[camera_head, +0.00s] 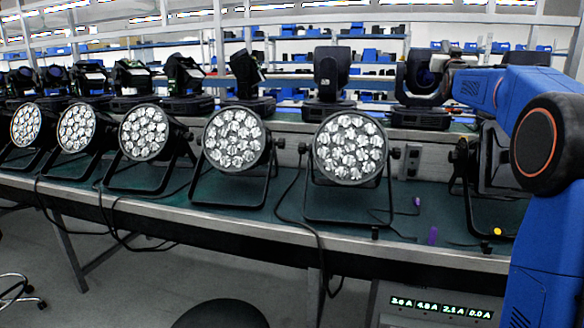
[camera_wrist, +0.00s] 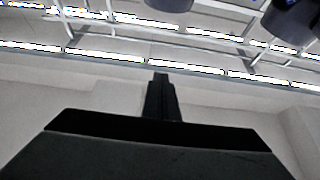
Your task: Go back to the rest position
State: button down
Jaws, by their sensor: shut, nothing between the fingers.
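My gripper (camera_wrist: 160,80) shows in the wrist view as a dark body with its two fingers together and nothing between them. The wrist view looks up past it at ceiling lights and white beams. In the head view my blue arm is raised at the right, and I cannot make out the gripper there. A row of round par cans stands on the green bench, including the rightmost lit-face one (camera_head: 349,148), one left of it (camera_head: 234,138) and another further left (camera_head: 144,132). My gripper touches none of these in view.
The green bench (camera_head: 270,212) runs across the view, with black cables hanging over its front edge. Several moving-head lights, such as one (camera_head: 331,75), stand on a raised ledge behind. A power box with a lit display (camera_head: 440,308) and a dark round seat (camera_head: 220,314) are below in front.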

jog(key=s+a+f+n+g+y, duration=0.1)
jog(key=s+a+f+g+y, duration=0.15)
jog(key=s+a+f, duration=0.4)
jog(key=s+a+f+g+y, duration=0.1)
jog(key=s+a+f+g, duration=0.25)
jog(key=s+f, duration=0.6)
jog(key=s+a+f+n+g+y, duration=0.1)
jog(key=s+a+f+g, duration=0.2)
jog(key=s+a+f, duration=0.35)
jog(key=s+a+f+g, duration=0.2)
jog(key=s+f+g, duration=0.1)
jog(key=s+f, duration=0.7)
jog(key=s+a+f+g+y, duration=0.1)
jog(key=s+a+f+g, duration=0.1)
jog(key=s+f, duration=0.9)
jog(key=s+a+f+n+g+y, duration=0.1)
jog(key=s+a+f+g, duration=0.2)
jog(key=s+f, duration=0.8)
jog(key=s, duration=0.8)
jog(key=shift+s+g, duration=0.15)
jog(key=shift+g, duration=0.25)
jog(key=shift+r, duration=0.1)
